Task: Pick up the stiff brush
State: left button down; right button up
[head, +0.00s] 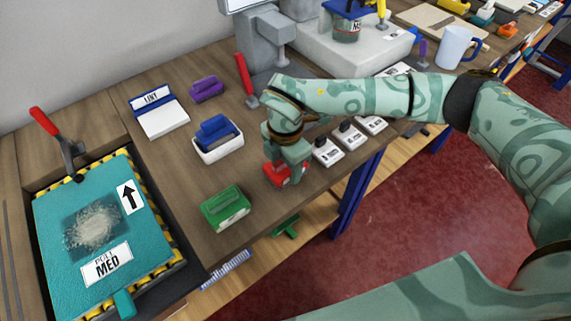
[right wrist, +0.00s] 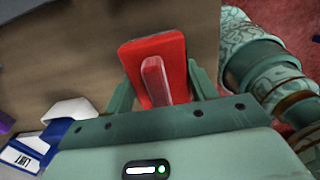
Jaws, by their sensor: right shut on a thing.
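A red brush (head: 288,176) with a ridge-like grip along its back is between the fingers of my right gripper (head: 286,164), near the table's front edge. In the right wrist view the red brush (right wrist: 160,62) fills the space between the two fingers, and the gripper (right wrist: 163,85) is shut on its grip. Its underside is hidden, so I cannot tell whether it touches the table. A green brush (head: 226,207), a blue brush (head: 214,130) in a white tray and a purple brush (head: 206,88) stand to the left. My left gripper is out of view.
A teal pad labelled MED (head: 62,258) lies at the left, with a red-handled tool (head: 58,140) behind it. A LINT box (head: 160,115) and a grey machine (head: 258,45) stand behind. White labelled blocks (head: 328,150) line the front edge to the right.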

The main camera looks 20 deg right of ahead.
notch_tip(320, 180, up, 2)
jog(key=shift+r+p, duration=0.25)
jog(key=shift+p, duration=0.15)
jog(key=s+a+r+p, duration=0.2)
jog(key=s+a+r, duration=0.1)
jog(key=s+r, duration=0.7)
jog(key=s, duration=0.3)
jog(key=shift+s+a+p, duration=0.15)
jog(key=shift+s+p, duration=0.2)
